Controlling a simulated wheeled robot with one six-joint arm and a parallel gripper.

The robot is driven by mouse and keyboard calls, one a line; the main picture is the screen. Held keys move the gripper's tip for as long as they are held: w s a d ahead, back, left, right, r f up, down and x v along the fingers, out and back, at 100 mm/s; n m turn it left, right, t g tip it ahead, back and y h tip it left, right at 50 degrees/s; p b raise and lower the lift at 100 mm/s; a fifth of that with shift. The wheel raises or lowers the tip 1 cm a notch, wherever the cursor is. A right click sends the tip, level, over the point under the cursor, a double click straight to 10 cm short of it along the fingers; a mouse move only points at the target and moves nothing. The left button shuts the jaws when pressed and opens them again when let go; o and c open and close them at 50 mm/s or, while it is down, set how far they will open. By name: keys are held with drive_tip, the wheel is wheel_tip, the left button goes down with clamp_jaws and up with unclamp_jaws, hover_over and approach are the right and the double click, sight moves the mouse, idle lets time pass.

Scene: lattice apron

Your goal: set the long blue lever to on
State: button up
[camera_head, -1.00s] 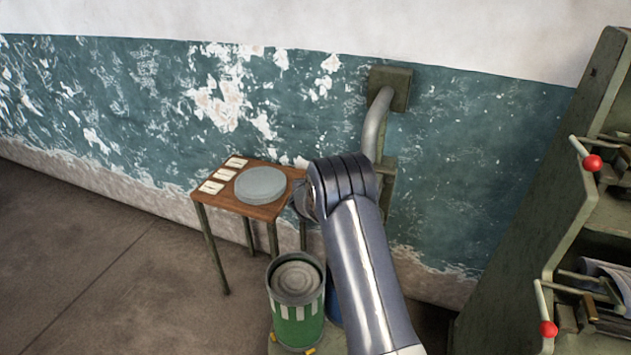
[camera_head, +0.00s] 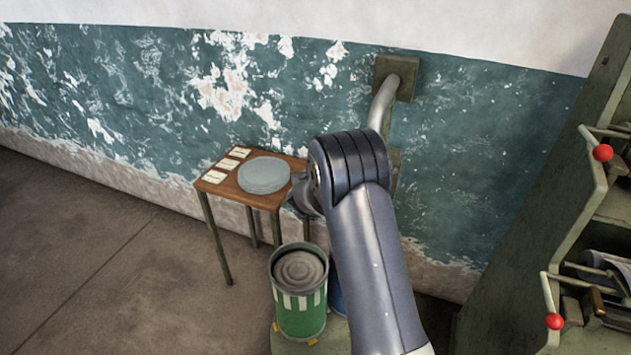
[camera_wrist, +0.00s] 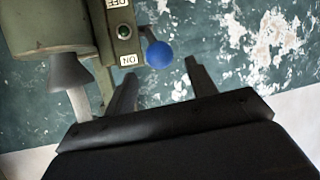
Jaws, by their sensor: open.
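In the wrist view a round blue knob (camera_wrist: 159,54), the end of the blue lever, is beside a green-grey switch box (camera_wrist: 112,40). The knob sits near the label "ON" (camera_wrist: 128,60); the label "OFF" (camera_wrist: 118,4) is at the top edge, with upside-down text. A round green button or lamp (camera_wrist: 124,31) lies between the labels. In the head view my arm hides the lever.
A small table (camera_head: 232,191) with a grey round lid (camera_head: 264,175) and cards stands by the wall. At right is a green rack (camera_head: 520,250) with red-knobbed levers (camera_head: 603,153). The floor at left is clear.

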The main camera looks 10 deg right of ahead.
drive_tip(key=shift+b+v, duration=0.35)
drive_tip(key=shift+v, duration=2.15)
drive_tip(key=p+x, duration=0.2)
drive_tip(key=x, duration=0.9)
drive_tip(key=shift+f+p, duration=0.1)
drive_tip(key=shift+p, duration=0.2)
drive_tip(key=shift+s+a, duration=0.1)
